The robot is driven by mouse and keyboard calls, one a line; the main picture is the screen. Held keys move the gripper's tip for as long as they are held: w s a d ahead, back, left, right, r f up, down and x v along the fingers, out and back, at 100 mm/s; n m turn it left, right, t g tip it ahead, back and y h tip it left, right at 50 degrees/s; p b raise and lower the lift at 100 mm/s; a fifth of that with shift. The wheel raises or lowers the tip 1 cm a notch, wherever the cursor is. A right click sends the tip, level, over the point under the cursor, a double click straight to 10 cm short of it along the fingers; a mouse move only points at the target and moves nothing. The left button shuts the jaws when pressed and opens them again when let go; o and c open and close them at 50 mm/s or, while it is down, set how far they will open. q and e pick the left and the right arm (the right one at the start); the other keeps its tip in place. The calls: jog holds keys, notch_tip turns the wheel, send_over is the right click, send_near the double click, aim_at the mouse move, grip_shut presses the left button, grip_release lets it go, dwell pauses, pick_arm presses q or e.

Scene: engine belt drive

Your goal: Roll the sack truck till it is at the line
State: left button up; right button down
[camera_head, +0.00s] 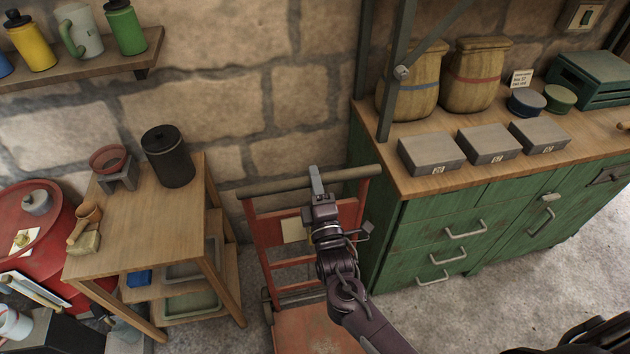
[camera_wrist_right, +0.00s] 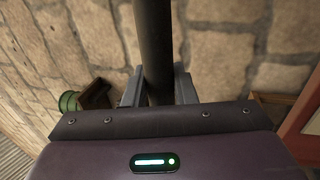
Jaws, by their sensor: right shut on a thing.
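The red sack truck (camera_head: 280,262) stands upright between the small wooden table and the green cabinet, its back near the stone wall. Its crossbar handle (camera_head: 270,186) runs along its top, and its red toe plate (camera_head: 310,330) shows low in the head view. My right gripper (camera_head: 317,180) is shut on the handle near its middle. In the right wrist view the dark bar (camera_wrist_right: 154,45) passes between the two fingers (camera_wrist_right: 158,88). My arm hides part of the truck's right side. My left gripper is not in view. No line on the floor shows.
The wooden table (camera_head: 140,215) stands close on the left, with a black canister (camera_head: 167,157) on it. The green cabinet (camera_head: 400,245) stands close on the right. A red drum (camera_head: 50,250) is at far left. Grey floor (camera_head: 510,300) is open in front of the cabinet.

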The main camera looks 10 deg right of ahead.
jog(key=c, duration=1.2)
grip_release()
jog(key=shift+w, duration=0.1)
jog(key=b+v, duration=0.2)
jog(key=v, duration=0.6)
